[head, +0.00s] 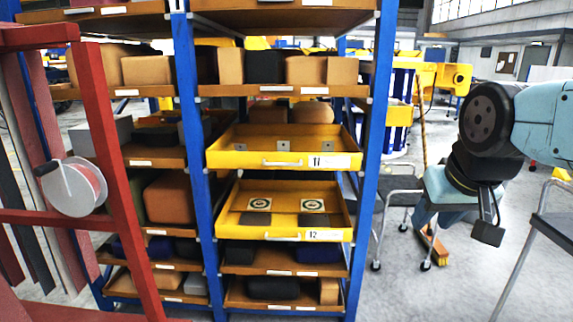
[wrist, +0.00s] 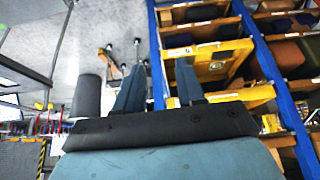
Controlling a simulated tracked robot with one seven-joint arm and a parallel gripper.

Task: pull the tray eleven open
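Tray eleven (head: 240,160) is the upper yellow tray in the blue shelf rack, with a pale bar handle (head: 282,163) and a white label on its front. It sticks out of the rack, showing its floor with several small grey plates. My gripper (head: 428,215) is right of the rack in the head view, well apart from the tray; its fingertips are hard to make out there. In the wrist view my gripper (wrist: 158,88) has its two fingers spread with nothing between them. Yellow trays show beyond the right finger, but I cannot tell which is which.
Yellow tray 12 (head: 240,231) also sticks out, below tray eleven, holding two patterned plates and two dark blocks. A red frame with a reel (head: 75,187) stands at the left.

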